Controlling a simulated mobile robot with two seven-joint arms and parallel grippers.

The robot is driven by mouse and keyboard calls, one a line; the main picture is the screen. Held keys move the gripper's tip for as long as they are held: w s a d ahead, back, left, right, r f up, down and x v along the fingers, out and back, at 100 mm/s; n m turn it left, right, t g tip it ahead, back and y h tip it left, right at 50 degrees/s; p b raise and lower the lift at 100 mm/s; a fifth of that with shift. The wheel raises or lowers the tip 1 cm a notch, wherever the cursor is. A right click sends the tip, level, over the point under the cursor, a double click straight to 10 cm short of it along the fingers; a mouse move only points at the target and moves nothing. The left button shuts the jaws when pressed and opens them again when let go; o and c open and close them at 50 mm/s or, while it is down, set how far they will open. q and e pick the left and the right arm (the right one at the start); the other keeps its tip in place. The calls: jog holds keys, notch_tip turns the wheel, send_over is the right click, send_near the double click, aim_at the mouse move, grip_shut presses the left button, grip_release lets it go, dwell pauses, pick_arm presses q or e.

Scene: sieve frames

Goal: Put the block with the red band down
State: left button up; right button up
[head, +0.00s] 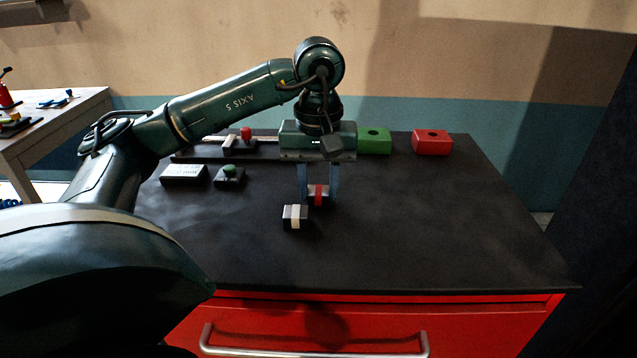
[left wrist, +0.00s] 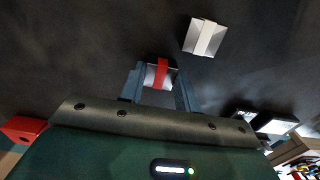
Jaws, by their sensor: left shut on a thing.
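The block with the red band (head: 318,193) is between the fingers of my left gripper (head: 319,199), which is shut on it. It has pale and dark faces and also shows between the fingers in the left wrist view (left wrist: 160,75). I cannot tell whether its underside touches the black worktop (head: 420,225) or hangs just above it. A similar block with a white band (head: 295,217) stands on the worktop just in front and to the left, apart from it in the left wrist view (left wrist: 204,37). My right gripper is not in view.
A green box (head: 374,142) and a red box (head: 432,142) stand at the back. A red-knobbed piece (head: 246,134), a green-knobbed piece (head: 230,172) and a pale-topped block (head: 184,174) are at the left. The worktop's right and front are clear.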

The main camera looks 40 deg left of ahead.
pick_arm(q)
jog(key=shift+f, duration=0.15)
jog(key=o, duration=1.1)
